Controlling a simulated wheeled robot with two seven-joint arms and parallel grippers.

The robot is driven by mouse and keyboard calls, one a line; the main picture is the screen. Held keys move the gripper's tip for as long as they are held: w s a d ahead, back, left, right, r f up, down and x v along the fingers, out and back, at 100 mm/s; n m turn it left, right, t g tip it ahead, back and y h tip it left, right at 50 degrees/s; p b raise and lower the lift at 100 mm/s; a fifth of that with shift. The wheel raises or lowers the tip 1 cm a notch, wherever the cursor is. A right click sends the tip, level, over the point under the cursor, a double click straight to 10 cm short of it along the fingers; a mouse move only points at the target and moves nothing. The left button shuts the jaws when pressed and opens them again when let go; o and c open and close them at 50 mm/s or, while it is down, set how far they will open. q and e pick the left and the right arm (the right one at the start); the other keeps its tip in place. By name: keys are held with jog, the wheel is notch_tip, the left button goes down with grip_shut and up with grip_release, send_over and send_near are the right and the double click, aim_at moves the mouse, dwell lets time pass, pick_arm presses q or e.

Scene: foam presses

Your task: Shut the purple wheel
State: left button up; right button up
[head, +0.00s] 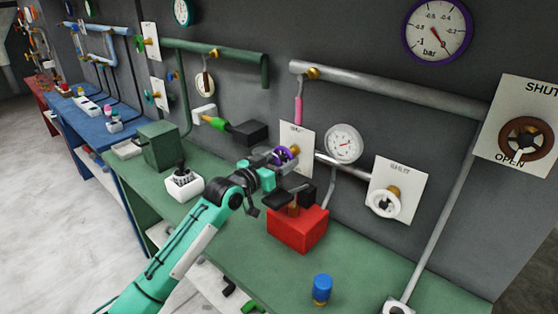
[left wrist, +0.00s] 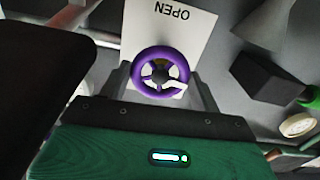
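The purple wheel (head: 286,155) is mounted on a white plate (head: 298,134) on the grey wall. In the left wrist view the wheel (left wrist: 160,72) faces me. The word OPEN stands upside down on its plate (left wrist: 170,24). A white mark on the wheel points to the picture's lower right there. My left gripper (head: 274,161) is at the wheel, with one dark finger on each side of it in the wrist view (left wrist: 162,88). The fingers look apart; contact with the rim is unclear. My right gripper is not in view.
A red box (head: 297,230) with black parts sits on the green bench (head: 240,246) below the wheel. A white wheel (head: 385,203) and a brown wheel (head: 526,139) are to the right. A purple-rimmed gauge (head: 437,31) hangs above. A blue-topped item (head: 322,288) stands in front.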

pick_arm(q)
jog(key=shift+c, duration=1.1)
jog(key=shift+m, duration=0.7)
jog(key=o, duration=1)
